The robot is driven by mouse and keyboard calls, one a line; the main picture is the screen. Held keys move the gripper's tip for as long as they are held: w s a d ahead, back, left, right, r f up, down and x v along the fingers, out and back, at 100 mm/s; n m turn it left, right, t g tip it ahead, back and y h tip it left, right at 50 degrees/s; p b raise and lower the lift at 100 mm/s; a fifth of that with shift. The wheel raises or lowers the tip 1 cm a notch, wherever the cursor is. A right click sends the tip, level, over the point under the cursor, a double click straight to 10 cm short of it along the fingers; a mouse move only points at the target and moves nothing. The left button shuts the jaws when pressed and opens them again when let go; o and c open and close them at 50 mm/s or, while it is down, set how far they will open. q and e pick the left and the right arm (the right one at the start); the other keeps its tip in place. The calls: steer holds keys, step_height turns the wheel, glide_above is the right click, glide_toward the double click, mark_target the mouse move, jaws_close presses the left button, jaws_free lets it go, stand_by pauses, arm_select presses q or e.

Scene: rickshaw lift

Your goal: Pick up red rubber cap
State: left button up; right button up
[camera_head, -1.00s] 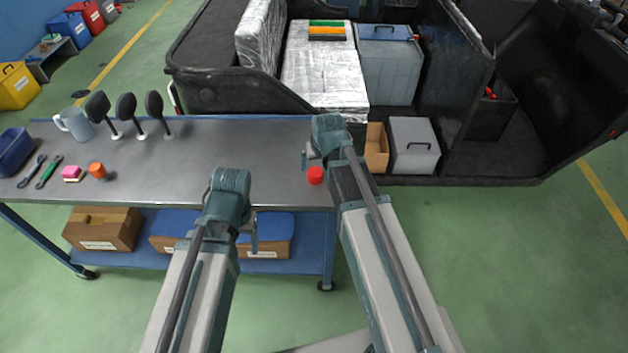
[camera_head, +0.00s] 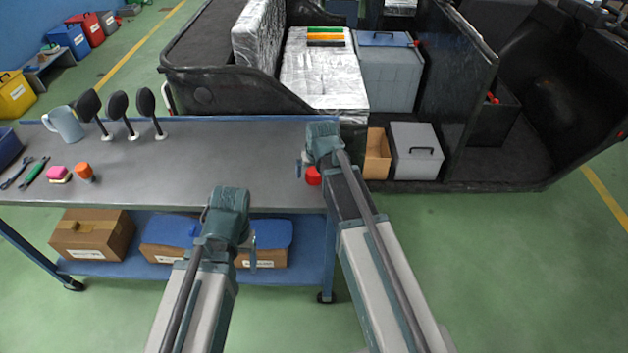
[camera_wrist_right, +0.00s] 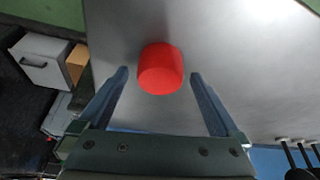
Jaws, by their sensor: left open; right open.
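The red rubber cap (camera_head: 313,176) stands on the grey table top (camera_head: 270,150) near its right end. My right gripper (camera_head: 304,168) is close beside it and partly hides it in the head view. In the right wrist view the cap (camera_wrist_right: 161,68) lies ahead of the open fingers of my right gripper (camera_wrist_right: 159,84), roughly between the lines of the two fingertips. The fingers do not appear to touch it. My left gripper (camera_head: 246,245) is open and empty at the table's front edge; its fingers are small in view.
A dark vehicle body with a grey bin (camera_head: 415,150) stands behind the table. The table's middle is clear.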

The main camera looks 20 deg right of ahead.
mark_target(317, 171)
steer(key=shift+f, duration=0.1)
steer(key=c, duration=1.4)
steer(key=shift+r+p, duration=0.45)
steer(key=shift+p, duration=0.1)
steer(key=r+p, duration=0.1)
steer(key=d+r+p, duration=0.1)
steer(key=r+p, duration=0.1)
steer(key=shift+s, duration=0.2)
steer(key=s+d, duration=0.2)
steer(key=d, duration=0.2)
steer(key=s+d, duration=0.2)
steer(key=d, duration=0.3)
steer(key=s+d+r+p, duration=0.1)
steer(key=s+d, duration=0.1)
steer(key=d, duration=0.2)
steer(key=shift+d, duration=0.3)
steer(key=shift+r, duration=0.1)
